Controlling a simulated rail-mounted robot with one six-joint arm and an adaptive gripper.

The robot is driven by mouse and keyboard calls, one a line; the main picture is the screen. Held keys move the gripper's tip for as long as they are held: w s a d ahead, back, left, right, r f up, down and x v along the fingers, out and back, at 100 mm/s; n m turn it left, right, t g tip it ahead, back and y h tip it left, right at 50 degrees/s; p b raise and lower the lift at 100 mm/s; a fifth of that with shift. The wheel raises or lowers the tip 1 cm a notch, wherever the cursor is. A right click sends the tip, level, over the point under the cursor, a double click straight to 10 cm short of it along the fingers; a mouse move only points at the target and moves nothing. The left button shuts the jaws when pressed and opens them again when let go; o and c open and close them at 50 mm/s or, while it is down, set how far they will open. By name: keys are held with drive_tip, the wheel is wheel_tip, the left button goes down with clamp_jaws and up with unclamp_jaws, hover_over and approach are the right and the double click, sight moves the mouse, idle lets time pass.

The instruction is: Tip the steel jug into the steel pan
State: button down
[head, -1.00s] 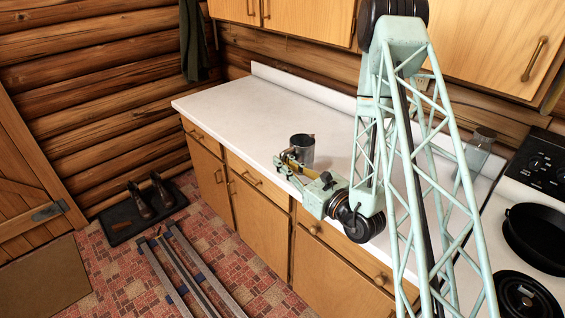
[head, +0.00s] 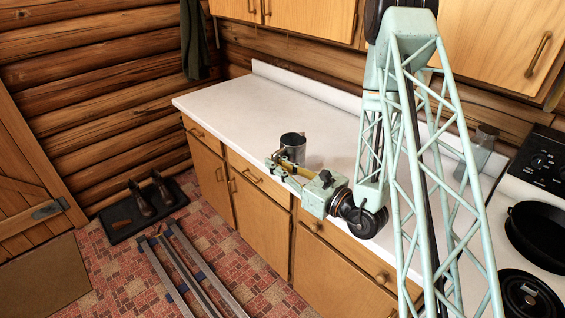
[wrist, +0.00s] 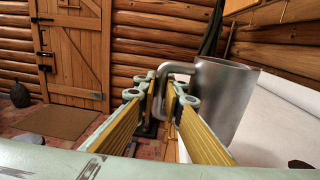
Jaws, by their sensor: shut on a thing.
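The steel jug (head: 293,148) is a grey metal cup with a side handle, upright over the front part of the white counter. In the wrist view the jug (wrist: 222,100) stands just right of the fingers, its handle reaching between them. My gripper (head: 283,166) is shut on this handle; the fingertips also show in the wrist view (wrist: 163,92). Whether the jug's base touches the counter is unclear. A dark round pan (head: 540,238) sits on the stove at the right, far from the jug.
The white counter (head: 225,104) is clear to the left of the jug. A see-through container (head: 482,150) stands at the back right, behind my arm's lattice. A burner (head: 528,296) lies in front of the pan. Wall cabinets (head: 490,40) hang above.

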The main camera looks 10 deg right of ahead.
drive_tip(key=s+a+n+g+y+b, duration=0.4)
drive_tip(key=s+a+n+g+y, duration=0.5)
drive_tip(key=s, duration=0.5)
drive_tip(key=s+a+f+n+g+h+b, duration=0.1)
drive_tip(key=s+n+g+b, duration=0.2)
drive_tip(key=s+g, duration=0.5)
drive_tip(key=shift+s+n+b, duration=0.4)
drive_tip(key=shift+s+b, duration=0.15)
drive_tip(key=shift+s, duration=4)
drive_tip(key=shift+d+f, duration=0.1)
drive_tip(key=shift+d, duration=0.05)
